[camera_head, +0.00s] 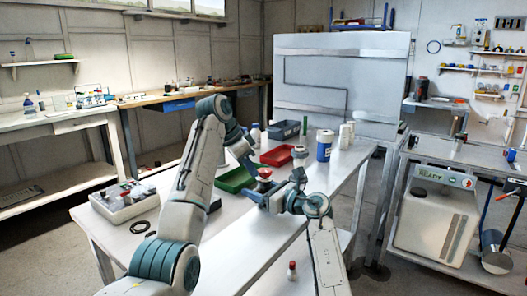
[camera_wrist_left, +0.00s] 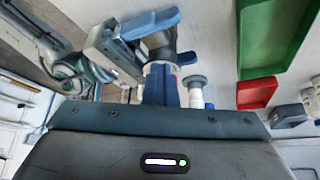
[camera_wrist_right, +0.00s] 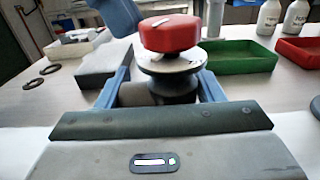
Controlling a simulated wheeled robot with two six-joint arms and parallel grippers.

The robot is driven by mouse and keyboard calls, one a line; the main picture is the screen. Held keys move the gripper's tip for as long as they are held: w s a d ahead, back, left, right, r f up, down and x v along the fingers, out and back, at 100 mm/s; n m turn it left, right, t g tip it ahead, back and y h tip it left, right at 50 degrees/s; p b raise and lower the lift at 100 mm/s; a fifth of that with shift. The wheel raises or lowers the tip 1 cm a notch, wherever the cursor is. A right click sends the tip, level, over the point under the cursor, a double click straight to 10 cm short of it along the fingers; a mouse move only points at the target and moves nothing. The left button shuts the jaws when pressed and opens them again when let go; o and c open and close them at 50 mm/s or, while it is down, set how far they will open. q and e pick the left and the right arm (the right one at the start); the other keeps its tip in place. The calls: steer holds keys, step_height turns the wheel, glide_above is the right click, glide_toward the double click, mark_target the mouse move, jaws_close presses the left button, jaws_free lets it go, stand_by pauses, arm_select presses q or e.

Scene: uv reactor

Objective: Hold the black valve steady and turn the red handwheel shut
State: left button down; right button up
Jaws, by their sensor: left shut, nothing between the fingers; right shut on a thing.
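The red handwheel (camera_head: 264,172) sits on top of the black valve (camera_wrist_right: 172,80). It shows large and close in the right wrist view (camera_wrist_right: 170,34), with a pale mark on its top. My right gripper (camera_head: 268,200) is shut on the valve body below the wheel, one blue finger on each side. My left gripper (camera_head: 250,160) is shut and empty, close beside the wheel in the head view. In the left wrist view its closed blue fingers (camera_wrist_left: 162,88) point toward the right gripper's blue finger (camera_wrist_left: 150,22). I cannot tell whether they touch the wheel.
A green tray (camera_head: 235,179) and red tray (camera_head: 277,155) lie behind the valve. A grey case (camera_head: 125,202) and black rings (camera_head: 140,227) are at left. A blue-and-white canister (camera_head: 324,146) stands at the back. A small red-capped bottle (camera_head: 292,271) stands in front.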

arm_select(q)
steer(key=shift+w+a, duration=0.2)
steer(key=shift+w, duration=0.65)
steer(key=shift+a, duration=0.1)
step_height(320, 180, up, 6)
steer(key=shift+a, duration=0.35)
stand_by(0.7)
steer(key=shift+s+d+f, duration=0.2)
steer(key=shift+s+f, duration=0.2)
steer(key=shift+f, duration=0.6)
steer(key=shift+s+d+f, duration=0.15)
steer(key=shift+s+f, duration=0.2)
steer(key=shift+f, duration=0.65)
steer(key=shift+s+d+f, duration=0.2)
steer(key=shift+s+f, duration=0.2)
steer(key=shift+f, duration=0.6)
